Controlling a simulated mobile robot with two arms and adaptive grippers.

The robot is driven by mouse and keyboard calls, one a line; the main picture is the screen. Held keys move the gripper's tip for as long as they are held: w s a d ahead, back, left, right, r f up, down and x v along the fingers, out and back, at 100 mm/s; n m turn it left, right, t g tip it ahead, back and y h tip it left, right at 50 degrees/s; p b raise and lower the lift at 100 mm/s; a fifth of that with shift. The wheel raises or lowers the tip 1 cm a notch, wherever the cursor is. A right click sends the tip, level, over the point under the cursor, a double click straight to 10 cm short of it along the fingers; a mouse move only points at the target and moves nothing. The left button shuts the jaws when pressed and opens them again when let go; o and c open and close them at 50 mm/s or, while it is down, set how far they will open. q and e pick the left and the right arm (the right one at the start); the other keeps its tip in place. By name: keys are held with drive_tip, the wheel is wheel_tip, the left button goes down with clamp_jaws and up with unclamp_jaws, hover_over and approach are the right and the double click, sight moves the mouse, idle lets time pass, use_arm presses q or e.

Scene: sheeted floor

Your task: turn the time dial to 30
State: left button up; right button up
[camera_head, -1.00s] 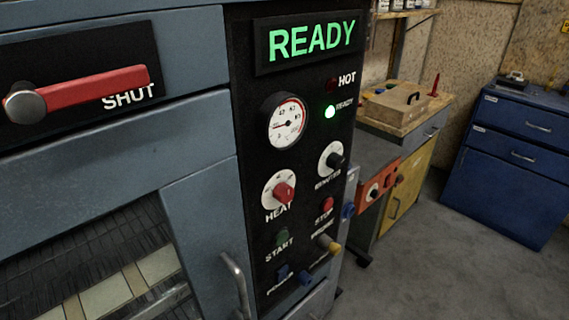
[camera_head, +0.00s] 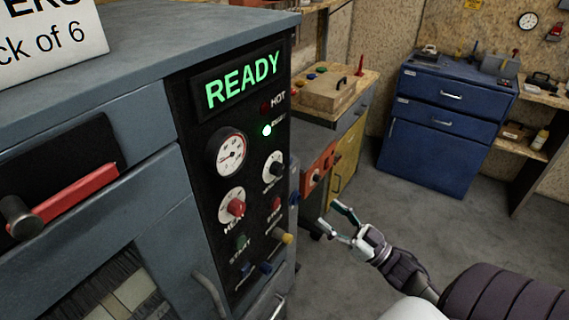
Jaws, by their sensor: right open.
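The time dial (camera_head: 274,168) is a black knob on a white round plate at the right of the black control panel. Its label and numbers are too small to read now; in the earlier view the label seems to read MINUTES. My right gripper (camera_head: 328,216) is open and empty, to the right of the panel and lower than the dial, apart from it. My left gripper is not in view.
The panel also bears a red heat knob (camera_head: 236,207), a gauge (camera_head: 225,152), a red stop button (camera_head: 276,203) and a yellow knob (camera_head: 286,239). A lit READY sign (camera_head: 243,80) is above. A blue cabinet (camera_head: 441,125) stands behind; grey floor is clear at right.

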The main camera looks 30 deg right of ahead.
sight(282, 173)
drive_tip(key=shift+n+y, duration=0.5)
drive_tip(key=shift+y, duration=0.2)
drive_tip(key=r+p+x, duration=0.1)
drive_tip(key=x, duration=0.3)
drive_tip(key=s+p+x, duration=0.1)
drive_tip(key=p+x, duration=0.1)
drive_tip(key=x, duration=0.3)
drive_tip(key=r+p+x, duration=0.1)
drive_tip(key=x, duration=0.3)
drive_tip(key=shift+w+a+r+p, duration=0.15)
drive_tip(key=shift+a+r+p, duration=0.2)
drive_tip(key=shift+r, duration=0.1)
drive_tip(key=shift+w+a, duration=0.2)
drive_tip(key=shift+w, duration=0.3)
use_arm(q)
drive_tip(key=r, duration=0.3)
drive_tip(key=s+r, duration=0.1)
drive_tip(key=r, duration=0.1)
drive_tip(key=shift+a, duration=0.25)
use_arm(e)
clamp_jaws()
